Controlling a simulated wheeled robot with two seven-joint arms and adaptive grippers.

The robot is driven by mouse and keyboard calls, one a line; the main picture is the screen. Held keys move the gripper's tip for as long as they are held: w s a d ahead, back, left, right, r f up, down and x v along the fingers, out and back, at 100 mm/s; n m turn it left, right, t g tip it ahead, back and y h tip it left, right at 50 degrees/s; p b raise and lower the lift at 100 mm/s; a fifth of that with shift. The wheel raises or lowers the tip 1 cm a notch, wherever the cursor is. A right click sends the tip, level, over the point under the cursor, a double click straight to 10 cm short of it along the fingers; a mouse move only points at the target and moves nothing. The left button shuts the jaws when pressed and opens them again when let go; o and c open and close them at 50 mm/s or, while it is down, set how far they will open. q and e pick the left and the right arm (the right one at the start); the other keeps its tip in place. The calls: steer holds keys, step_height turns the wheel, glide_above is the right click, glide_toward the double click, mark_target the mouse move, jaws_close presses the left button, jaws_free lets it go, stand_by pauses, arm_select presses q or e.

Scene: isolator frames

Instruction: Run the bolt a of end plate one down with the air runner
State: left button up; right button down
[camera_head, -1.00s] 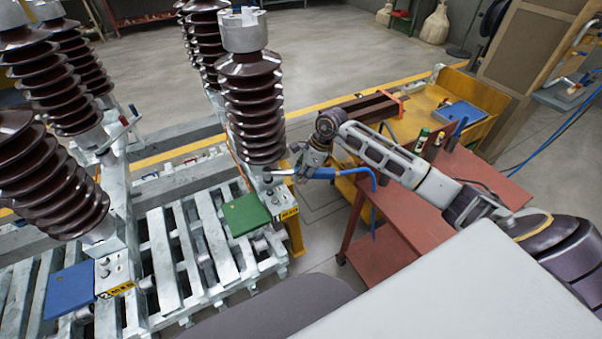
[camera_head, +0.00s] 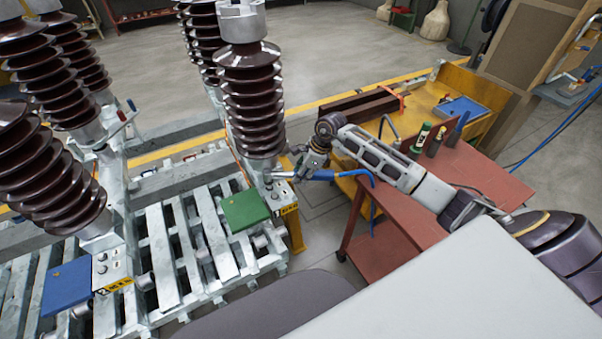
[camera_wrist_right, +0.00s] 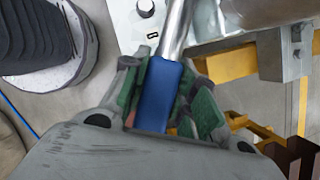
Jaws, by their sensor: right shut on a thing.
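My right gripper (camera_head: 316,166) is shut on the blue handle of the air runner (camera_head: 325,175). In the right wrist view the green finger pads (camera_wrist_right: 160,100) close on both sides of the blue handle (camera_wrist_right: 157,95), and the silver shaft (camera_wrist_right: 175,30) points away from me. End plate one (camera_head: 284,194) is the pale metal plate with a yellow label, at the foot of the near brown insulator. The runner's silver end is over or beside this plate; its tip and contact are unclear. A bolt head (camera_wrist_right: 146,8) shows left of the shaft. My left gripper is out of view.
A brown ribbed insulator (camera_head: 250,100) rises close to the runner. A green pad (camera_head: 245,210) lies left of the plate, on the slatted metal frame. A red cart (camera_head: 400,215) carrying bottles stands right, under my forearm. A blue hose (camera_head: 372,195) hangs from the runner.

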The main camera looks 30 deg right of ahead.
arm_select(q)
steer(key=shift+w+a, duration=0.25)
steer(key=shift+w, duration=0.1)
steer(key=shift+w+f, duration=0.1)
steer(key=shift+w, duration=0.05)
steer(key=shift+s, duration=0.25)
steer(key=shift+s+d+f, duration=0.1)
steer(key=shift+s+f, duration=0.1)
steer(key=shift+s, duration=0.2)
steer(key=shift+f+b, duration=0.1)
steer(key=shift+b, duration=0.2)
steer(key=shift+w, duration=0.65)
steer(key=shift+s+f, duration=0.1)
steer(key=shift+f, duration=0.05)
arm_select(e)
steer(key=shift+f, duration=0.25)
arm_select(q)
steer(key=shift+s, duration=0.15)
